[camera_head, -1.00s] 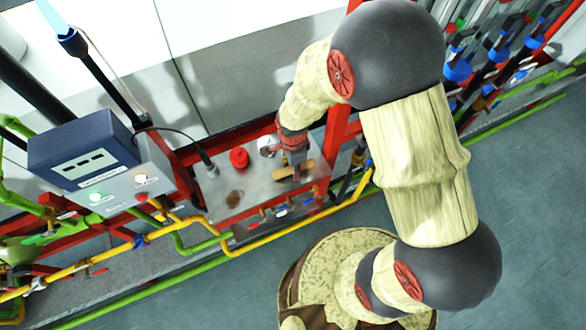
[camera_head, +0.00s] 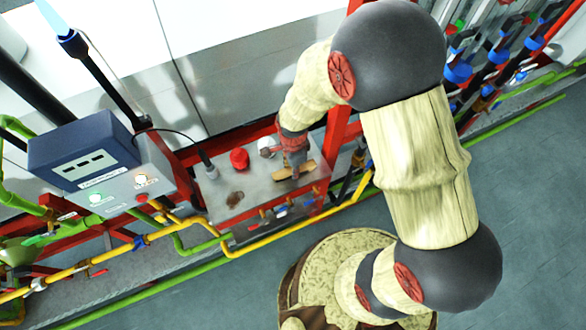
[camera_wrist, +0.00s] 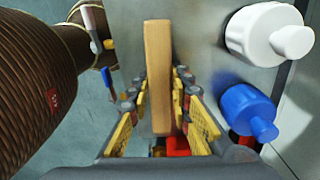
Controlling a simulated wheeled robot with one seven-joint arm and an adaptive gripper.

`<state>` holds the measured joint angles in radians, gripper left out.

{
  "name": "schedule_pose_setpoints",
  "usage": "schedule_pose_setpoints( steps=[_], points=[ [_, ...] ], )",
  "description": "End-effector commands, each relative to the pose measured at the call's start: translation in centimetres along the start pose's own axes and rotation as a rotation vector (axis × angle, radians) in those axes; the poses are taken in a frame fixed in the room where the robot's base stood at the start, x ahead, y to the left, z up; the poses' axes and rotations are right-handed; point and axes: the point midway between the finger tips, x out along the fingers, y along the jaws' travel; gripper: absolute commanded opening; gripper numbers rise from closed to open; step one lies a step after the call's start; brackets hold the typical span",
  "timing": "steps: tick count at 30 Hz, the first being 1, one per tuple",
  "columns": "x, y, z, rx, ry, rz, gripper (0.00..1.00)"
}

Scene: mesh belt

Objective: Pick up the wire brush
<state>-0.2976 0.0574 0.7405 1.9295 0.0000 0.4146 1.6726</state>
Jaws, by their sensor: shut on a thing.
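The wire brush shows as a tan wooden bar (camera_head: 283,174) at the right part of the metal tabletop in the head view. My gripper (camera_head: 296,172) points down onto its middle and hides part of it. In the wrist view the brush (camera_wrist: 157,75) runs lengthwise between the two fingers of my gripper (camera_wrist: 158,105), which are shut on its sides. Its bristles are hidden. I cannot tell whether the brush touches the tabletop.
The metal tabletop (camera_head: 215,185) also holds a red-capped item (camera_head: 239,158), a white item (camera_head: 267,144) and a dark brown patch (camera_head: 235,198). A blue meter box (camera_head: 82,150) stands left. Yellow pipe (camera_head: 270,238) runs along the front. A blue-capped item (camera_wrist: 247,108) is close right of the gripper.

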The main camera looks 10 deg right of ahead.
Motion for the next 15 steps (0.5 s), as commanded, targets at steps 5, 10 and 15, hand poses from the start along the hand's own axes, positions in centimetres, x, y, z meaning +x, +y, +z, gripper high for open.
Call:
schedule_pose_setpoints(
  steps=[5,10,15],
  points=[
    [-1.1,-0.1,0.0,0.000,0.000,-0.004,0.00],
    [-3.8,0.4,-0.1,0.000,0.000,-0.005,0.00],
    [-7.2,3.2,-0.4,0.000,-0.001,-0.008,0.00]
  ],
)
